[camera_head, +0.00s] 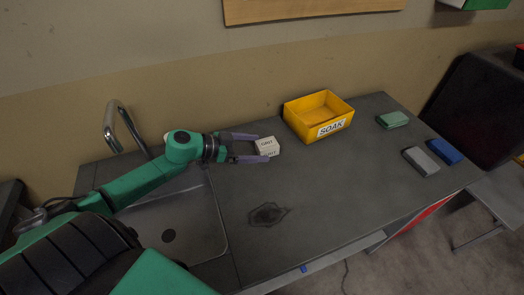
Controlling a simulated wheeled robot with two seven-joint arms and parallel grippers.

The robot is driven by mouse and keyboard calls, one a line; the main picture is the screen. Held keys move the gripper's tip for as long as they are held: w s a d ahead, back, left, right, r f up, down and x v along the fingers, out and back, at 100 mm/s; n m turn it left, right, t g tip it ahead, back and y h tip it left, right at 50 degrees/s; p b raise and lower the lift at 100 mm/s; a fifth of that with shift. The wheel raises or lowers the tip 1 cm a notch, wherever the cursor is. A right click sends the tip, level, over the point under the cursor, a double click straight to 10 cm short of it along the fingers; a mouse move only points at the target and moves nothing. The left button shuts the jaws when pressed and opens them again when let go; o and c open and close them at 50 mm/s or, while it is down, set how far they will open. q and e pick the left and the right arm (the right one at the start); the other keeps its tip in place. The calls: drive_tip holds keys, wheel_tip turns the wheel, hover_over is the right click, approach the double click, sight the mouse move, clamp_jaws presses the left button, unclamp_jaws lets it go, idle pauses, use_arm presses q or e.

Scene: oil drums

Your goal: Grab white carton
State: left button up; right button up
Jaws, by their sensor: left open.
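The white carton (267,147) is a small box with dark lettering, standing on the grey counter (320,199), left of the yellow bin. My left gripper (257,147) comes in from the left. It is open, with its two purple fingers on either side of the carton, one on the far side and one on the near side. The near finger overlaps part of the carton, so I cannot tell whether either finger touches it. My right gripper is not in view.
A yellow bin (298,124) labelled SOAK stands behind and right of the carton. Green (392,120), grey (421,161) and blue (444,151) blocks lie to the right. A sink (190,222) with a faucet (117,122) is at left. The counter's middle is clear except for a dark stain.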

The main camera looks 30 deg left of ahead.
sight(262, 147)
use_arm(q)
drive_tip(key=shift+w+d+f, duration=0.15)
drive_tip(key=shift+w+d, duration=0.1)
drive_tip(key=shift+d, duration=0.25)
drive_tip(key=shift+w+d+f, duration=0.1)
drive_tip(key=shift+w+d, duration=0.15)
drive_tip(key=shift+d, duration=0.25)
drive_tip(key=shift+w+a+f, duration=0.45)
drive_tip(key=shift+w+f, duration=0.05)
drive_tip(key=shift+d, duration=0.15)
drive_tip(key=c, duration=0.6)
drive_tip(key=shift+w+d+r, duration=0.1)
drive_tip(key=shift+w+d, duration=0.05)
drive_tip(key=c, duration=0.9)
drive_tip(key=shift+a, duration=0.2)
drive_tip(key=shift+c, duration=0.2)
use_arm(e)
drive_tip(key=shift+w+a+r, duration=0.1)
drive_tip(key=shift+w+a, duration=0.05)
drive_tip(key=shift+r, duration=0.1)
